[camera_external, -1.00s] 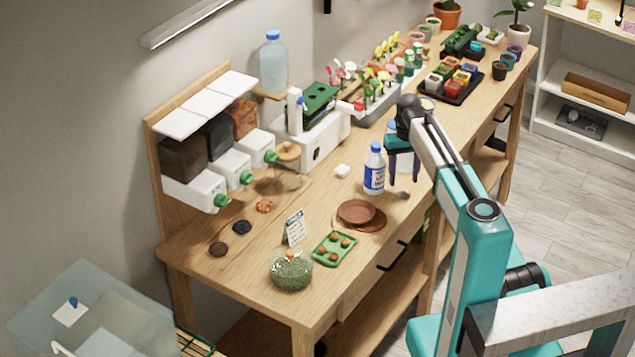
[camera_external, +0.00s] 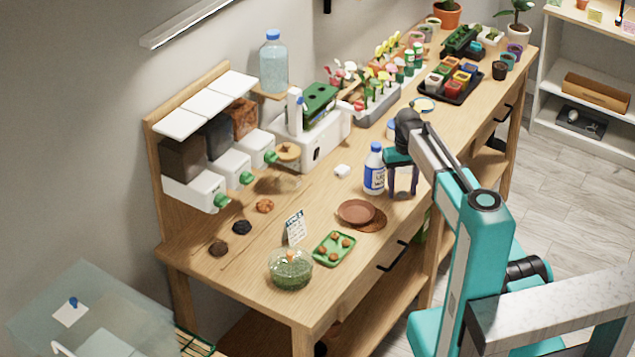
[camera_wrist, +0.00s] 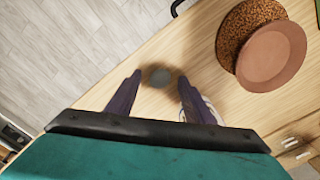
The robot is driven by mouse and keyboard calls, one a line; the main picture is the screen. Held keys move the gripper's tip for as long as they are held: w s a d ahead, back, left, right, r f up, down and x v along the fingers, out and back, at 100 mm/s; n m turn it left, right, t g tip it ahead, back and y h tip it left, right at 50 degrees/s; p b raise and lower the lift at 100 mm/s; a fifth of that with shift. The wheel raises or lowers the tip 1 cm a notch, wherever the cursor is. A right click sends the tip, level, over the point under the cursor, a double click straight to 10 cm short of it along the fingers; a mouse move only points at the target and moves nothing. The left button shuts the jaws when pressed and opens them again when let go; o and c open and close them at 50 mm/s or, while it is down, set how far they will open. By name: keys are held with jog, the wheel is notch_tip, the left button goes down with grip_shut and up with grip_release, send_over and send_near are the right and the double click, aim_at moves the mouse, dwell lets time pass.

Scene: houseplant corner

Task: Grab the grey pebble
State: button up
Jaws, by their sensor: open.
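The grey pebble (camera_wrist: 158,75) lies on the wooden bench top near its front edge. In the wrist view it shows between my two fingertips, with bare wood on both sides of it. My gripper (camera_external: 402,194) is open and points down close above the bench, with the fingers on either side of the pebble; it also shows in the wrist view (camera_wrist: 160,78). I see no finger touching the pebble. In the external view the fingers make the pebble hard to make out.
A blue-and-white bottle (camera_external: 374,169) stands close left of my gripper. A terracotta saucer (camera_external: 355,210) and brown round mat (camera_external: 374,223) lie to the front left, also in the wrist view (camera_wrist: 272,58). A green tray (camera_external: 321,254) lies farther left. The bench's front edge is close.

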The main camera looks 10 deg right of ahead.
aim_at(402, 192)
jog(key=c, duration=1.1)
jog(key=shift+r, duration=0.1)
jog(key=shift+r+b, duration=0.9)
jog(key=shift+r, duration=0.7)
jog(key=s+r+b, duration=0.1)
jog(key=s+b, duration=0.3)
jog(key=s, duration=1.2)
jog(key=shift+d+r, duration=0.3)
jog(key=shift+d, duration=0.15)
